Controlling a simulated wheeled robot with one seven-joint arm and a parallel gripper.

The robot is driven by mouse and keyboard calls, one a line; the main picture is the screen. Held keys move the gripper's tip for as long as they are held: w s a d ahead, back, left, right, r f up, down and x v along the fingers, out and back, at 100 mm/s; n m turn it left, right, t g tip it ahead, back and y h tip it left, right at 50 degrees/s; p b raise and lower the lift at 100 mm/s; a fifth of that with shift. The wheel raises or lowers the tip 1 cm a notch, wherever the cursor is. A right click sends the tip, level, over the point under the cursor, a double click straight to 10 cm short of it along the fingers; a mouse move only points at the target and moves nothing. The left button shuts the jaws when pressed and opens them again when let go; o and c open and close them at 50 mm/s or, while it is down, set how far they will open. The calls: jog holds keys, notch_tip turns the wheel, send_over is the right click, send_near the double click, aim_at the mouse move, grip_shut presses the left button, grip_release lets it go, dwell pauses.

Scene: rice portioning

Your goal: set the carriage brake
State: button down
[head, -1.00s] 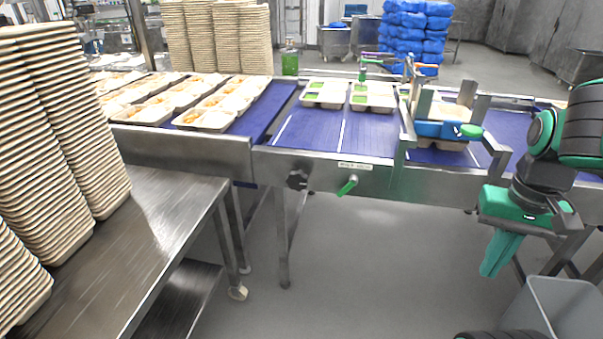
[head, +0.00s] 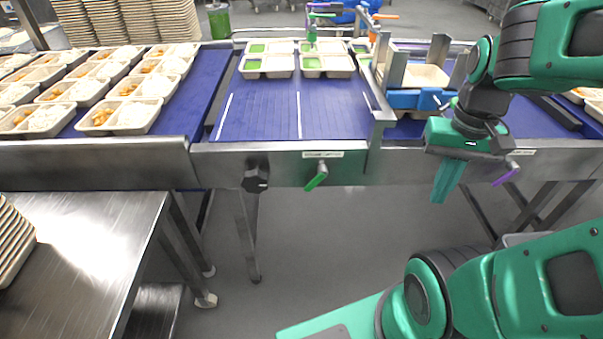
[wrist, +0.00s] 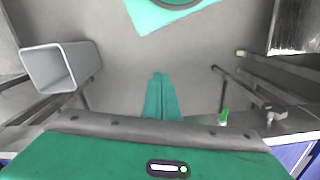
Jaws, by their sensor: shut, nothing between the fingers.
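My gripper (head: 443,192) points down in front of the conveyor's front rail, its fingers shut together and empty. It also shows in the wrist view (wrist: 161,96), above the floor. A green lever (head: 317,177) hangs tilted from the rail to its left, under a small label plate; it also shows in the wrist view (wrist: 223,117). A purple lever (head: 506,174) sits on the rail just right of my gripper, apart from the fingers. The carriage (head: 408,99), a metal frame with a blue block, straddles the belt behind my arm, partly hidden. I cannot tell which lever is the brake.
A dark knob (head: 256,179) sits on the rail left of the green lever. Filled trays (head: 133,117) stand on the left belt, trays with green portions (head: 327,66) on the middle one. A steel table (head: 80,240) is front left. A grey bin (wrist: 62,68) stands on the floor.

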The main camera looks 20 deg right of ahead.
jog(key=w+a+f+h, duration=0.1)
jog(key=w+a+h, duration=0.15)
jog(key=w, duration=0.65)
jog(key=w+a+h, duration=0.1)
jog(key=w+a, duration=0.3)
jog(key=w, duration=0.5)
jog(key=w+a+f+n+t, duration=0.1)
jog(key=w+a+f, duration=0.2)
jog(key=a, duration=0.6)
jog(key=w+a+f+n+t+h, duration=0.1)
jog(key=w+a+f, duration=0.2)
jog(key=w+a, duration=0.5)
jog(key=shift+a+f+t, duration=0.3)
jog(key=shift+a, duration=0.4)
jog(key=shift+h, duration=0.25)
